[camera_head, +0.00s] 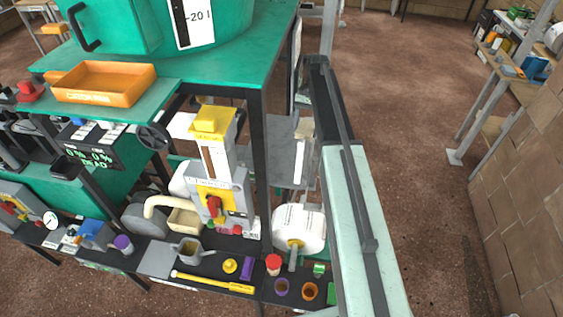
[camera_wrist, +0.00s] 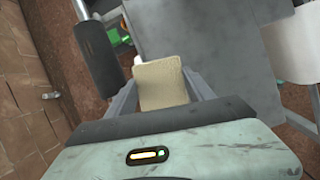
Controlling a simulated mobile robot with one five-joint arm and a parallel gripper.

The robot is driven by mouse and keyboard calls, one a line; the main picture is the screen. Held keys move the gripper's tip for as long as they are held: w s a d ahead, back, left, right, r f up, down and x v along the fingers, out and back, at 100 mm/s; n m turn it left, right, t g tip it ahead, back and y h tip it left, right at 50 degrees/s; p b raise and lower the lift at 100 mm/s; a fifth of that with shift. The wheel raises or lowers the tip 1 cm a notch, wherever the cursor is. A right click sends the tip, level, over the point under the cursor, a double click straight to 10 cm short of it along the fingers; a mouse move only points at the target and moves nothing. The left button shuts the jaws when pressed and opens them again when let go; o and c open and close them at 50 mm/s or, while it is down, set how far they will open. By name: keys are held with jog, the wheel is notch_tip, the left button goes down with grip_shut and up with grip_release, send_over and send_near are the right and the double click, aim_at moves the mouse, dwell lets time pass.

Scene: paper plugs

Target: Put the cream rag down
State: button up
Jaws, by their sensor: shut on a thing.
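The cream rag (camera_wrist: 160,84) is a flat, pale yellowish piece between the two fingers of my gripper (camera_wrist: 163,88) in the wrist view. The gripper is shut on it. The rag looks held clear of the surfaces behind it, but its exact height is hard to tell. In the head view a small cream patch (camera_head: 305,129) beside my arm looks like the same rag; the fingers there are mostly hidden by my arm.
A grey panel (camera_head: 282,150) lies behind the rag. A low dark shelf holds a white tank (camera_head: 299,228), a red-lidded jar (camera_head: 273,264), a yellow-handled tool (camera_head: 212,282) and small cups. A green bench (camera_head: 215,65) stands left.

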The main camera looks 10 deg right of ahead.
jog(key=w+a+n, duration=0.1)
jog(key=w+a, duration=0.3)
jog(key=shift+a+r+h, duration=0.3)
jog(key=shift+a+r, duration=0.1)
jog(key=shift+r, duration=0.05)
jog(key=b, duration=0.5)
send_near(281, 171)
jog(key=f, duration=0.1)
jog(key=w+f, duration=0.1)
jog(key=f, duration=0.1)
jog(key=shift+w+d+f, duration=0.1)
jog(key=shift+w+d, duration=0.25)
jog(key=shift+d, duration=0.05)
jog(key=s+f+b, duration=0.1)
jog(key=s+a, duration=0.1)
jog(key=s+f+b, duration=0.1)
jog(key=shift+s+a+f+b, duration=0.3)
jog(key=shift+a, duration=0.1)
jog(key=shift+r, duration=0.1)
jog(key=shift+w, duration=0.1)
